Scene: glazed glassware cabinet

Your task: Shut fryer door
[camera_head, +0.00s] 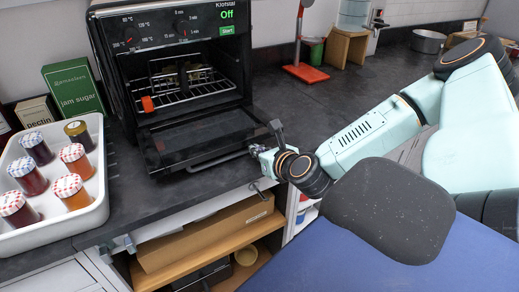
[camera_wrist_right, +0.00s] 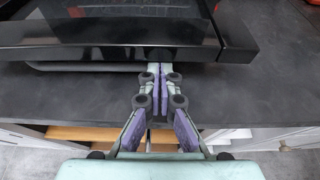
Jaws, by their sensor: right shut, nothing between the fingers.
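The black fryer (camera_head: 170,22) stands on the dark worktop with its lit green display reading "Off". Its door (camera_head: 195,135) is hinged at the bottom and hangs open, folded down toward the front. The door's dark front edge (camera_wrist_right: 100,35) and a bar-like handle (camera_wrist_right: 85,67) cross the top of the right wrist view. My right gripper (camera_head: 272,138) is at the door's front right corner. In the right wrist view its fingertips (camera_wrist_right: 160,72) are together and empty, close to the handle; I cannot tell whether they touch it. My left gripper is out of view.
A white tray (camera_head: 60,228) of several lidded jars stands left of the fryer, with green jam sugar (camera_head: 74,90) and pectin (camera_head: 35,112) boxes behind. A wire rack (camera_head: 185,93) sits inside the fryer. Worktop (camera_head: 310,105) to the right is clear up to the red stand (camera_head: 306,72).

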